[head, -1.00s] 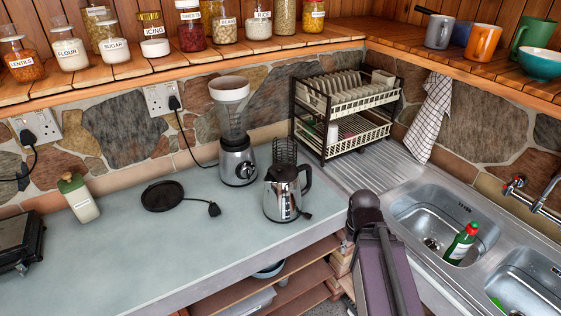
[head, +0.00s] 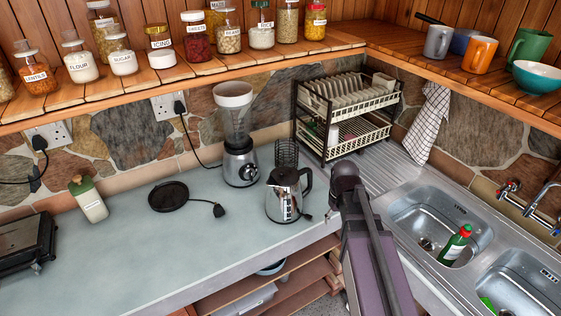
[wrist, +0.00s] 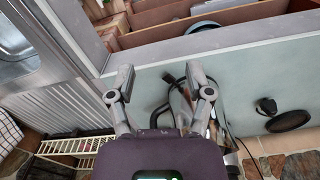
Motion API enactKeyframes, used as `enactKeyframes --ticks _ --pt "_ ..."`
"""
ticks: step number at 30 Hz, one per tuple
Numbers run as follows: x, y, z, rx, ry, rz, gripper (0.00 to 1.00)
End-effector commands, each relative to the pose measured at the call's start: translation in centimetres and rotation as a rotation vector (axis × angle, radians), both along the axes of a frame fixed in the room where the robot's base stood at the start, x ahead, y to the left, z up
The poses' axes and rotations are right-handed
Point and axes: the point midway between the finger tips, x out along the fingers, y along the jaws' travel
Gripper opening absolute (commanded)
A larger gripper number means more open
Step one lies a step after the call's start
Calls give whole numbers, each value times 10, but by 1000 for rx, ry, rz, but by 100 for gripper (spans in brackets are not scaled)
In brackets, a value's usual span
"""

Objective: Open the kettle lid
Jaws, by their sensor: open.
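The kettle (head: 284,203) is shiny steel with a black handle on its right. It stands upright on the counter near the front edge. Its lid (head: 285,176) looks shut on top, though small in view. My arm is just right of the kettle in the head view, and my fingers cannot be made out there. In the wrist view my gripper (wrist: 160,84) is open, with nothing between the fingertips but counter and a dark plug. The kettle (wrist: 181,105) is partly hidden behind the finger on the right of that view; I see no clear contact.
A blender (head: 239,165) stands close behind the kettle at left. A dark wire holder (head: 286,153) is right behind it. A dish rack (head: 346,117) and sink (head: 435,215) are to the right. A black round base (head: 168,196) lies left. The counter's left front is clear.

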Motion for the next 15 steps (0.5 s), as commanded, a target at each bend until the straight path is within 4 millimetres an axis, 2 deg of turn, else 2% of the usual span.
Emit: enactKeyframes --ticks 1,8,15 --pt "20 10 22 0 0 58 66" --pt "73 53 67 0 0 341 66" --pt "125 105 115 0 0 636 66"
